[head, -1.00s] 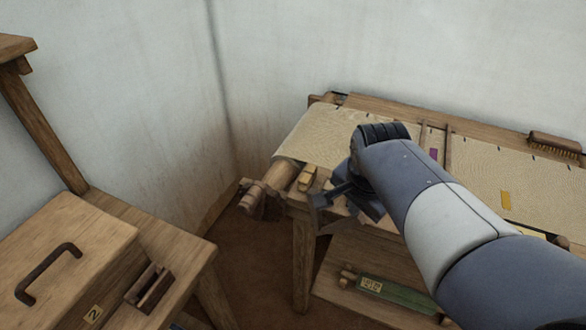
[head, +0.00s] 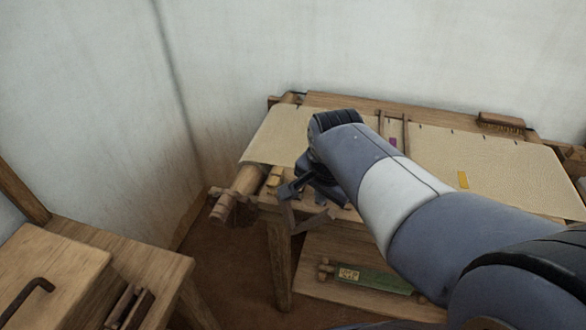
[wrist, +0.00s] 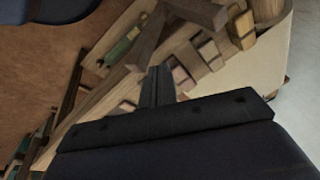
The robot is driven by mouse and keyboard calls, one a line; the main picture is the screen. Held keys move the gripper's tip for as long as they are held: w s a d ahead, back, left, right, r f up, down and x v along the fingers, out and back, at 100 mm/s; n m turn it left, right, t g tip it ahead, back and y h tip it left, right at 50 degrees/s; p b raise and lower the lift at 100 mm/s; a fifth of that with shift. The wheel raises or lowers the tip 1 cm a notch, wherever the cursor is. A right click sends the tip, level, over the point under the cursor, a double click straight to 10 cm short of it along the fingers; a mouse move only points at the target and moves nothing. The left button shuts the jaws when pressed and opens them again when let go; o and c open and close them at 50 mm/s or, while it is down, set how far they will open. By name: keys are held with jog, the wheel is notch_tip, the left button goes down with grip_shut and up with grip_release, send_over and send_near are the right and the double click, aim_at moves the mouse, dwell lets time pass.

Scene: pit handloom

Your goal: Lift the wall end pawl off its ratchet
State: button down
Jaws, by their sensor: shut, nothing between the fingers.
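The cloth beam (head: 240,190) pokes out at the wall end of the loom, with a wooden end piece (head: 222,208). I cannot pick out the pawl or its ratchet for certain in either view. My gripper (head: 287,190) is to the right of the beam end, over the loom's front edge, and apart from the beam. In the wrist view my gripper (wrist: 157,82) has its fingers together and empty. My forearm hides part of the loom front in the head view.
Woven cloth (head: 485,165) covers the loom top. A yellow block (head: 274,177) and several small blocks line its front edge. A green item (head: 372,279) lies on the low shelf. A wooden bench (head: 130,255) stands at left, with bare floor between. White walls meet behind.

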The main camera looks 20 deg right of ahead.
jog(key=p+v, duration=0.1)
jog(key=v, duration=1)
jog(key=shift+d+p, duration=0.35)
jog(key=shift+d, duration=0.05)
jog(key=shift+f, duration=0.1)
jog(key=b, duration=0.2)
send_over(315, 217)
jog(key=x, duration=0.3)
jog(key=s+x, duration=0.1)
jog(key=x, duration=0.5)
jog(key=shift+s+a+f, duration=0.25)
jog(key=shift+s+a, duration=0.05)
jog(key=shift+s, duration=0.05)
jog(key=f, duration=0.1)
jog(key=s+d+f+b, duration=0.1)
jog(key=f+b, duration=0.1)
jog(key=shift+s+d, duration=0.4)
jog(key=shift+s, duration=0.15)
